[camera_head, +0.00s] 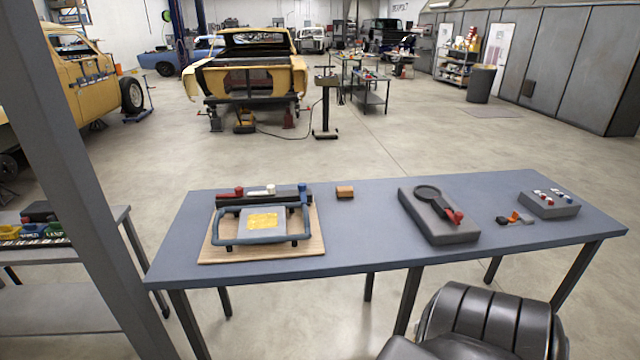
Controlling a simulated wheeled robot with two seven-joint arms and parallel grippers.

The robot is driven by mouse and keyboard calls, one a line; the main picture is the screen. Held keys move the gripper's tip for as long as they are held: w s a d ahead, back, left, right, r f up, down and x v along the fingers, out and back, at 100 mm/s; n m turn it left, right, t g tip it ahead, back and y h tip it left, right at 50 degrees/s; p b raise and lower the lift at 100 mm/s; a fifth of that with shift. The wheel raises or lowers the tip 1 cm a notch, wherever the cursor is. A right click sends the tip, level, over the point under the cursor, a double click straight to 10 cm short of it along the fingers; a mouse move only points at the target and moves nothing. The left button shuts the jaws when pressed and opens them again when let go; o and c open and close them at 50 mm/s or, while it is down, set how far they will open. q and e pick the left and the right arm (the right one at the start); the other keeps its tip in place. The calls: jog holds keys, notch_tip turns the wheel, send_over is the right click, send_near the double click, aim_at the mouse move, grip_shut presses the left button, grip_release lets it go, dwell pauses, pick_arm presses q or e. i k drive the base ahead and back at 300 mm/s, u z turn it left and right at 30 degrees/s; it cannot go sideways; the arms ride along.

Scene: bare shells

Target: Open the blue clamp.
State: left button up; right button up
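A fixture on a wooden board (310,248) lies on the left part of the table (365,235). Along its back edge runs a dark bar with a red-tipped clamp (238,191), a white-tipped clamp (270,189) and a blue clamp (303,192) at the right end. The blue clamp's handle looks roughly upright; its jaw is too small to make out. In front is a blue tubular frame (228,242) around a grey plate with a yellow patch (262,221). Neither gripper is in view.
A small brown block (345,192) sits right of the fixture. Farther right are a dark grey block with a round black part and red knob (453,216), small loose pieces (514,218) and a grey box with knobs (549,204). A grey post (85,170) stands left of the table.

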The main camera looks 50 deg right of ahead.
aim_at(302, 187)
jog(key=z, duration=1.85)
